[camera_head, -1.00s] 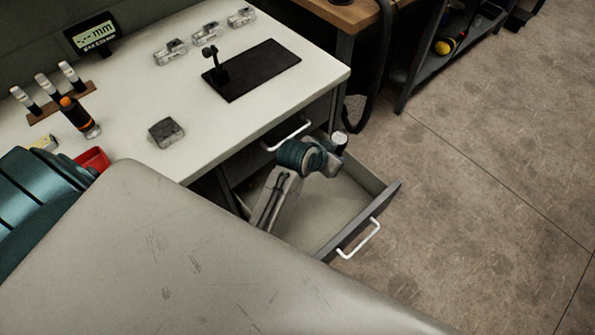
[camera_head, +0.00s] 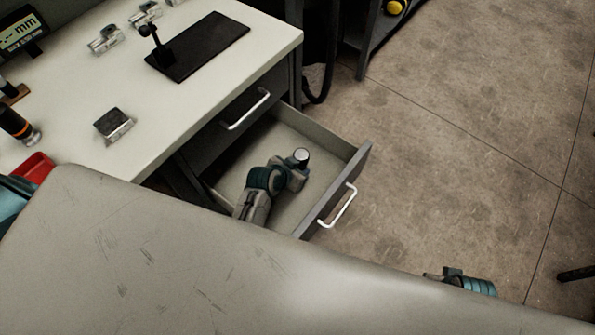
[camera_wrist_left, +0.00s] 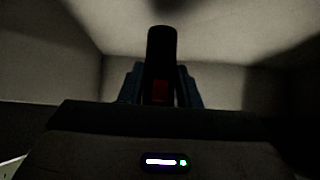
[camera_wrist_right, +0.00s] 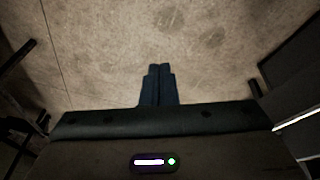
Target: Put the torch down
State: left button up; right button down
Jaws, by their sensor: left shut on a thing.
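The torch is a dark cylinder (camera_wrist_left: 161,48) with a small red patch, standing up between the fingers in the left wrist view. Its pale round end (camera_head: 301,155) shows in the head view. My left gripper (camera_wrist_left: 160,88) is shut on it; in the head view this gripper (camera_head: 297,172) is over the open drawer (camera_head: 335,150), with drawer walls around it. I cannot tell whether the torch touches the drawer floor. My right gripper (camera_wrist_right: 157,85) is shut and empty above the floor; only part of my right arm shows at the lower right of the head view.
The drawer's front panel with a white handle (camera_head: 337,207) juts out over open floor. The workbench (camera_head: 180,115) holds a black mat (camera_head: 200,47) and a grey block (camera_head: 114,123). The large pale curved panel (camera_head: 150,250) fills the foreground.

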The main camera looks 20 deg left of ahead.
pick_arm(q)
notch_tip(320, 180, down, 2)
jog(key=shift+f, duration=0.1)
pick_arm(e)
jog(key=shift+r, duration=0.65)
pick_arm(q)
jog(key=o, duration=1.1)
jog(key=shift+f, duration=0.1)
pick_arm(e)
jog(key=shift+r, duration=0.15)
pick_arm(q)
jog(key=shift+s+r, duration=0.15)
jog(key=shift+r, duration=0.2)
jog(key=p+v, duration=0.1)
jog(key=v, duration=1)
jog(key=shift+s+a+r, duration=0.15)
pick_arm(e)
jog(key=f, duration=0.5)
jog(key=shift+d+f, duration=0.2)
jog(key=shift+f, duration=0.2)
jog(key=shift+w, duration=0.1)
